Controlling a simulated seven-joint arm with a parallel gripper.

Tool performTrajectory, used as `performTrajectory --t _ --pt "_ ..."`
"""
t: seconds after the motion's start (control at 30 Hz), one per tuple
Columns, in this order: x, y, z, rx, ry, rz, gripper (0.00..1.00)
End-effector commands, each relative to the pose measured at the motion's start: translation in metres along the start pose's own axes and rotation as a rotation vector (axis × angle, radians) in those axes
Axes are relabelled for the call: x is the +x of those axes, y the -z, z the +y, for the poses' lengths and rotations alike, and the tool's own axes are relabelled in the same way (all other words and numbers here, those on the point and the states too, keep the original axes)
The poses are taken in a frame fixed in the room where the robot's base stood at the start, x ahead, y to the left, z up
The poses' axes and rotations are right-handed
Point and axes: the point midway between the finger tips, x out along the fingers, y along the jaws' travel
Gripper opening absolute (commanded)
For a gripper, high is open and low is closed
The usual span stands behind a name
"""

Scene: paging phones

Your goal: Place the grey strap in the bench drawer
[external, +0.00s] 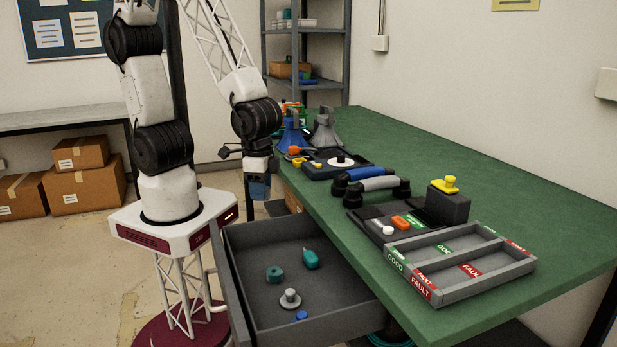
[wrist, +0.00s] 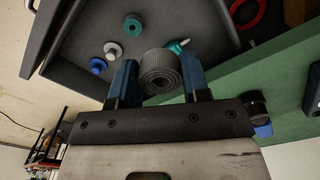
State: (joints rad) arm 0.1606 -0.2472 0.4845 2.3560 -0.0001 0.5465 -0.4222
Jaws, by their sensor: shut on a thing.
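The grey strap (wrist: 160,72) is a rolled coil between the blue fingers of my gripper (wrist: 160,82) in the wrist view. The gripper is shut on it. In the external view my gripper (external: 258,190) points down near the far end of the open bench drawer (external: 345,322), beside the table's edge. I cannot make out the strap there. The dark grey drawer also shows behind the strap in the wrist view (wrist: 80,28). The strap appears held above the drawer; the exact height is hard to tell.
The drawer holds a teal roll (external: 274,273), a teal tool (external: 310,258), a grey knobbed disc (external: 290,299) and a small blue cap (external: 302,315). The green bench top (external: 480,190) carries handsets, a tray (external: 455,262) and cone-shaped horns (external: 293,136). The drawer floor has bare room.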

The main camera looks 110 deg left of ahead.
Motion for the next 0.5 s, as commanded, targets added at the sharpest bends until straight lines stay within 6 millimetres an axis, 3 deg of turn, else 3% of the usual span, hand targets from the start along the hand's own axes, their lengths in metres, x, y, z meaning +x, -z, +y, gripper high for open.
performTrajectory --t 0.03,0.2,0.5 --pt "0.015 -0.001 -0.001 0.0 0.003 -0.007 0.21" --pt "0.053 -0.002 -0.001 0.0 0.003 -0.007 0.21" --pt "0.09 -0.001 0.0 0.0 0.002 -0.003 0.21"
